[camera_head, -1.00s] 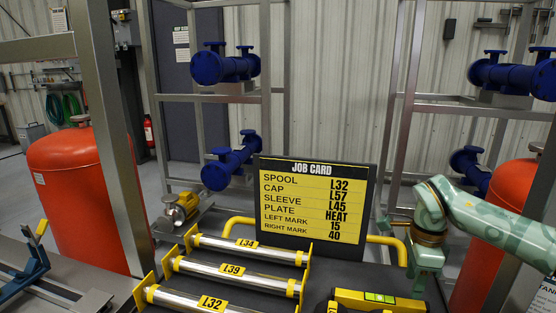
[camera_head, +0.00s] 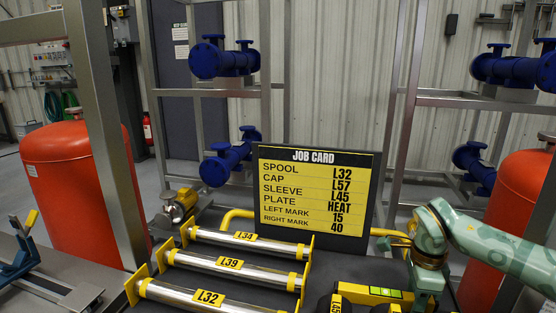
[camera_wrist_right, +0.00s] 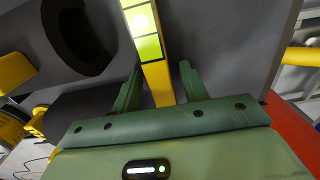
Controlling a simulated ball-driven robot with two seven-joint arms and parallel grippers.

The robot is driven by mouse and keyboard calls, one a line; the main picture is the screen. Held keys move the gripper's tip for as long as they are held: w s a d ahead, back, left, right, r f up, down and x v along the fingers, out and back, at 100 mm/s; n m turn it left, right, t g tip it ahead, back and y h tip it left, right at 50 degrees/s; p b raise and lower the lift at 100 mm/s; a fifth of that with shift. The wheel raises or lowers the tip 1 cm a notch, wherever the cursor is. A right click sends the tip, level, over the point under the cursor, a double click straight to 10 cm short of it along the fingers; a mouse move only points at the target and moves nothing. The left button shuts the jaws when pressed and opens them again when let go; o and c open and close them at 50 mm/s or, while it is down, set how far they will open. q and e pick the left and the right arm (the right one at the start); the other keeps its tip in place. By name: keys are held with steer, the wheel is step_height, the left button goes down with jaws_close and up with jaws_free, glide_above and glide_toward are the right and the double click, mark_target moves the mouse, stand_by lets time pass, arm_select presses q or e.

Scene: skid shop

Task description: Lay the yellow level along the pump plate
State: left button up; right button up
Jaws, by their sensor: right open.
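The yellow level (camera_head: 372,291) lies on the dark cart top at the lower right of the head view, with a bright green vial window. It also shows in the right wrist view (camera_wrist_right: 157,82), running between my fingers. My right gripper (camera_wrist_right: 160,90) is open, with one finger on each side of the level and gaps visible. In the head view the right gripper (camera_head: 426,287) is at the level's right part. A small pump-like unit with a yellow end (camera_head: 178,205) stands low at the back left. I cannot make out its plate clearly. My left gripper is not in view.
A job card board (camera_head: 315,200) stands behind the level. Several silver spools with yellow ends, one labelled L39 (camera_head: 230,264), lie left of it. Dark round parts with yellow labels (camera_head: 336,302) sit just left of the level. Red tanks (camera_head: 75,190) and metal frames stand around.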

steer(key=shift+c, duration=0.3)
steer(key=shift+f, duration=0.1)
steer(key=c, duration=0.8)
arm_select(q)
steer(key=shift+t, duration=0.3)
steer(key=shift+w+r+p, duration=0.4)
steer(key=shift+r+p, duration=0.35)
steer(key=shift+p, duration=0.15)
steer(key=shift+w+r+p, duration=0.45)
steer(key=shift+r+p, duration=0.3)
steer(key=shift+p, duration=0.1)
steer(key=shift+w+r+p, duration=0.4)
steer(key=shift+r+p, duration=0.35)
steer(key=shift+p, duration=0.15)
arm_select(e)
steer(key=shift+r, duration=3.6)
steer(key=shift+c, duration=0.2)
